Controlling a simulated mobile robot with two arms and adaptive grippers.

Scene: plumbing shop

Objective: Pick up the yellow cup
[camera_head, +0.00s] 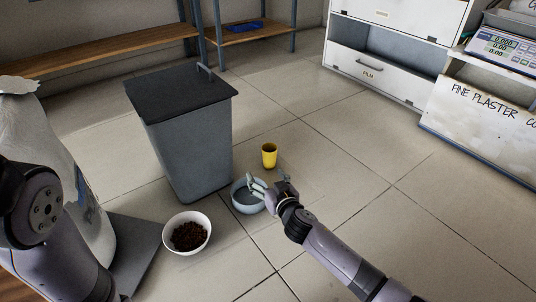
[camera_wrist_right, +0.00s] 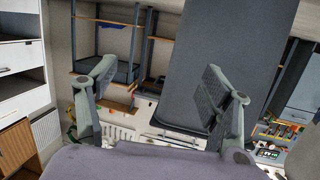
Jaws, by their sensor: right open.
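The yellow cup (camera_head: 269,156) stands upright on the tiled floor in the head view, to the right of a grey bin. My right gripper (camera_head: 268,181) is just on the near side of the cup in the picture, over the right edge of a blue-grey bowl (camera_head: 240,203). In the right wrist view its two fingers (camera_wrist_right: 158,85) are wide apart with nothing between them. The cup cannot be made out in the wrist view. My left arm shows at the left edge of the head view, but its gripper is out of view.
The grey lidded bin (camera_head: 190,150) stands left of the cup. A white bowl (camera_head: 168,241) with brown pellets is nearer. A white sack (camera_head: 85,200) is at the left. A wooden bench (camera_head: 100,48) and white cabinets (camera_head: 385,77) stand behind. The floor right of the cup is clear.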

